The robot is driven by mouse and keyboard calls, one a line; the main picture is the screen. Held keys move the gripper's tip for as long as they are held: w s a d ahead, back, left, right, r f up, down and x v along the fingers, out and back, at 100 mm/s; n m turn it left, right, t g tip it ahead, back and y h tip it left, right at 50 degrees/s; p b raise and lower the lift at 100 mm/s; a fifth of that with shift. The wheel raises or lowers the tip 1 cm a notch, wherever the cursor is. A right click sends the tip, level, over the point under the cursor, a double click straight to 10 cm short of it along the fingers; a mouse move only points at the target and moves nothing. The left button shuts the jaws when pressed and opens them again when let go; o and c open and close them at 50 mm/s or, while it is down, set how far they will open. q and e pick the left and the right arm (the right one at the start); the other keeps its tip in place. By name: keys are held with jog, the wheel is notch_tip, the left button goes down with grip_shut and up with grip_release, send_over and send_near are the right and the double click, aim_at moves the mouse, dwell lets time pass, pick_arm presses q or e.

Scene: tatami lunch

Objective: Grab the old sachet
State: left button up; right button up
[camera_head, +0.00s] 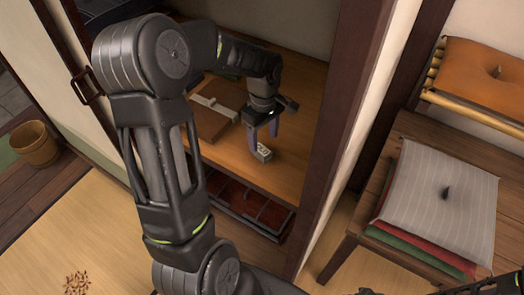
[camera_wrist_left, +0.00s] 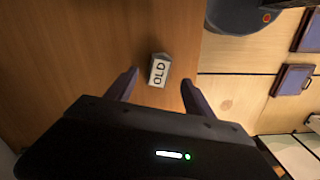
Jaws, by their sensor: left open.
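The old sachet (camera_head: 263,153) is a small pale packet on the wooden cupboard shelf (camera_head: 285,170). In the left wrist view the old sachet (camera_wrist_left: 159,70) shows the letters OLD on its face. My left gripper (camera_head: 262,136) is above it inside the cupboard, fingers pointing down. In the left wrist view my left gripper (camera_wrist_left: 158,82) is open, and the sachet appears between and slightly beyond the two fingertips, apart from both. Only a dark part of my right arm shows at the bottom right of the head view; its gripper cannot be made out.
A brown box with a pale strip (camera_head: 207,119) lies left of the sachet on the shelf. The cupboard's right post (camera_head: 340,120) stands close by. A dark red compartment tray (camera_head: 245,205) is below the shelf. Stacked cushions (camera_head: 440,195) rest on a bench at right.

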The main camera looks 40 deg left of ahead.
aim_at(263, 150)
pick_arm(q)
jog(key=shift+f+p, duration=0.8)
jog(key=shift+f, duration=1.85)
jog(key=shift+c, duration=0.2)
grip_shut()
